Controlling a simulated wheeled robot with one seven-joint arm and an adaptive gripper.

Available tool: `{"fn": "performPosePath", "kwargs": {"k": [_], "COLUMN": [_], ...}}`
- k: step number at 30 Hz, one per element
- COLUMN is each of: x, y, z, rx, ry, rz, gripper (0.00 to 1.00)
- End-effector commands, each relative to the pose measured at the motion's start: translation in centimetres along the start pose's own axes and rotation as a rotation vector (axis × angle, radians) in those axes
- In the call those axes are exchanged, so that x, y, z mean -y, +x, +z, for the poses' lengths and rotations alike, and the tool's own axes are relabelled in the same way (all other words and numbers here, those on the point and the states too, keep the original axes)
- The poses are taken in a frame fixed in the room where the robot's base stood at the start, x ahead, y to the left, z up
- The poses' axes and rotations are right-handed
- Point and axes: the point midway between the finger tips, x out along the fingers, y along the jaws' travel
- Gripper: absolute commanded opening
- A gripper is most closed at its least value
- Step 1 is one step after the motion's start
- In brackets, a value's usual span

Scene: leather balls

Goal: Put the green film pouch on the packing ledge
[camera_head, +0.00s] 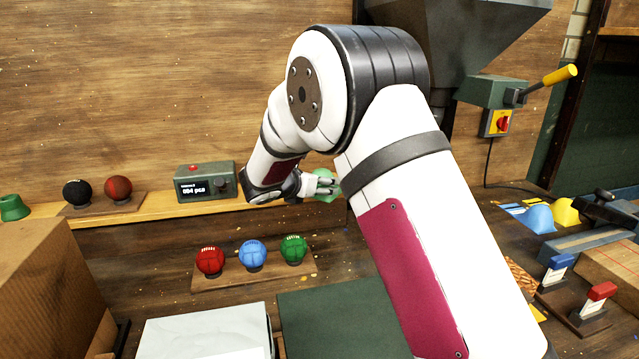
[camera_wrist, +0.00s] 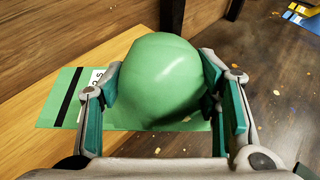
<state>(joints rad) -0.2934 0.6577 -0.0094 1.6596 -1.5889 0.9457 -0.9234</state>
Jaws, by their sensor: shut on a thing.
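The green film pouch (camera_wrist: 158,75) is a rounded, shiny pouch with a flat green end bearing a black stripe and a white label, best seen in the wrist view. My gripper (camera_head: 324,184) is shut on its bulging part, with one finger on each side. In the head view the pouch (camera_head: 326,173) is mostly hidden behind my gripper and arm. The packing ledge (camera_wrist: 45,142), a light wooden shelf along the wall, lies beneath the pouch's flat end at left. I cannot tell whether the pouch touches it. The ledge also shows in the head view (camera_head: 160,207).
A counter box (camera_head: 205,183), dark and red balls on a stand (camera_head: 97,205) and a green cup (camera_head: 13,208) stand on the ledge. Red, blue and green balls sit on a board (camera_head: 240,275) in front. Blue and yellow pouches (camera_head: 540,217) lie at right.

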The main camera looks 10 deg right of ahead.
Motion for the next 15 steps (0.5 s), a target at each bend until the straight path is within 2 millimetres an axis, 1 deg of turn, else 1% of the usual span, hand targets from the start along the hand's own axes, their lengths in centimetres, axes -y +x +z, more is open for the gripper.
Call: {"fn": "performPosePath", "kwargs": {"k": [1, 3, 15], "x": [-0.02, -0.01, 0.02], "y": [0.05, 0.03, -0.15], "z": [-0.11, -0.07, 0.23], "rx": [0.000, 0.000, 0.000], "ry": [0.000, 0.000, 0.000], "rz": [0.000, 0.000, 0.000], "gripper": [0.61, 0.76, 0.76]}}
